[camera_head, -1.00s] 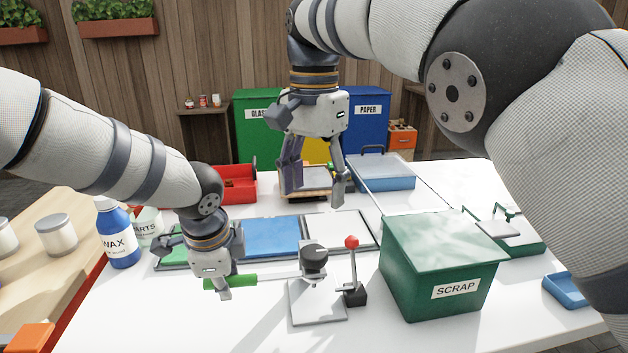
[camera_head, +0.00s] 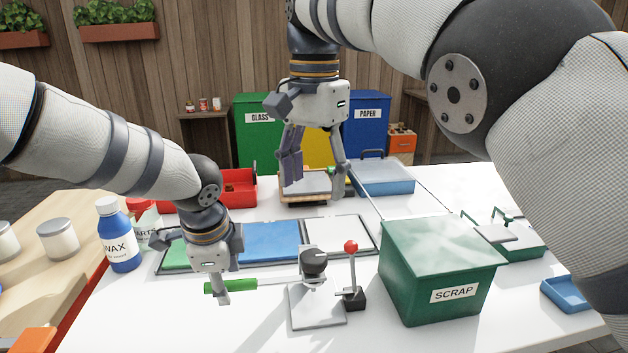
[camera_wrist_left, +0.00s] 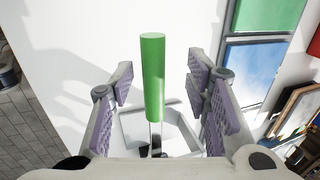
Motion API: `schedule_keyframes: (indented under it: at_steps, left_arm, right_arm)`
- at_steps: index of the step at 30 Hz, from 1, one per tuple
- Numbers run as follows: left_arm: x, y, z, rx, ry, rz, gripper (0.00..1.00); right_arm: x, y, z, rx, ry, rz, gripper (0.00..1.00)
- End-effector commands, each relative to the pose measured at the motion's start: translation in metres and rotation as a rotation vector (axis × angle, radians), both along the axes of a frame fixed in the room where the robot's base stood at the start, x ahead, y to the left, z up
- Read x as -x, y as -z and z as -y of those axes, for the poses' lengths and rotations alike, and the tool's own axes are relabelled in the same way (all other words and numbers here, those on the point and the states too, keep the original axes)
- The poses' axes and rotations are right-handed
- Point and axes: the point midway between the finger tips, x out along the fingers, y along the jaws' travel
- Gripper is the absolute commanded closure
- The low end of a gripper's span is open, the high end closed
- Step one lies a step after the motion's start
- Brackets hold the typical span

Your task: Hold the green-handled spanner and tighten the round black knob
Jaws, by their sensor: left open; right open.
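The green-handled spanner (camera_head: 270,281) lies level, its green handle (camera_head: 243,285) to the left and its metal shaft running right to the round black knob (camera_head: 314,261). The knob stands on a grey plate (camera_head: 317,309); the spanner's far end is hard to make out there. My left gripper (camera_head: 222,297) is at the handle, open. In the left wrist view the green handle (camera_wrist_left: 152,75) shows between the two spread fingers, with a gap on each side. My right gripper (camera_head: 315,180) is open and empty, farther back above the bench.
A red-balled lever (camera_head: 351,247) stands just right of the knob. A green SCRAP box (camera_head: 440,265) is to its right. A tray with green, blue and white sections (camera_head: 270,241) lies behind the spanner. A WAX bottle (camera_head: 120,237) stands left. The front-left bench is clear.

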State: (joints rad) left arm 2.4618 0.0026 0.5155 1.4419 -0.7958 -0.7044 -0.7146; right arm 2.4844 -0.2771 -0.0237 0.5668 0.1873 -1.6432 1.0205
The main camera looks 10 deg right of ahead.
Motion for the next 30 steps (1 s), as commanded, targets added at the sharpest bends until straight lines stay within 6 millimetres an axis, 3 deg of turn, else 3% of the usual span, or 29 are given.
schedule_keyframes:
  at_steps: [2,16,30]
  left_arm:
    - [0.0,-0.012,0.0,0.001,0.001,0.007,0.57]
    - [0.0,-0.053,0.0,0.001,0.001,0.005,0.57]
    - [0.001,-0.062,0.0,0.001,0.001,0.001,0.57]
  right_arm:
    - [0.002,-0.011,0.0,0.0,0.0,0.016,0.39]
    - [0.009,-0.037,0.0,0.0,0.0,0.052,0.39]
    - [0.009,-0.038,0.0,0.0,0.0,0.054,0.39]
